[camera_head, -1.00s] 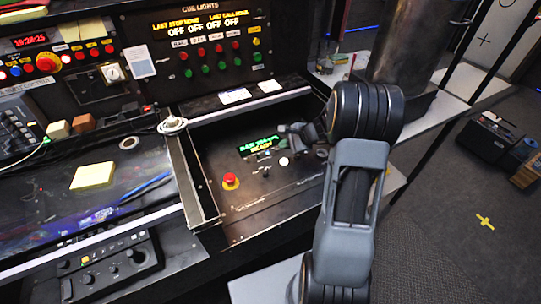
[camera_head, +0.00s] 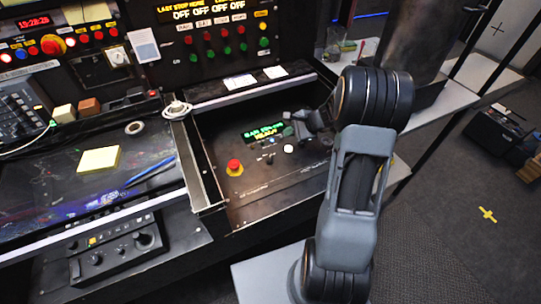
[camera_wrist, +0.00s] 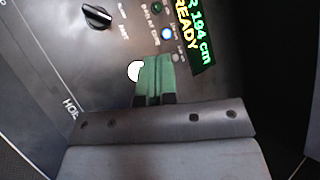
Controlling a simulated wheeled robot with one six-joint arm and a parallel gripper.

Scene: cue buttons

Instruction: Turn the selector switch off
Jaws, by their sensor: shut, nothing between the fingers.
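A black rotary selector knob (camera_wrist: 97,16) with a white pointer mark shows at the top of the wrist view, on a dark panel. Small labels beside it are hard to read. My gripper (camera_wrist: 154,72), with green finger pads, is shut and empty. In the wrist view its tips are below and right of the knob, apart from it, beside a white round button (camera_wrist: 135,70). In the head view my gripper (camera_head: 291,130) hangs over the sloping panel, near the lit green display (camera_head: 263,132). The knob is too small to make out clearly there.
A red mushroom button (camera_head: 234,167) stands on the panel's left part. A blue-lit lamp (camera_wrist: 167,33) is near the display. A raised metal rail (camera_head: 192,165) bounds the panel on the left. A cue-light board (camera_head: 210,30) with red and green buttons stands behind.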

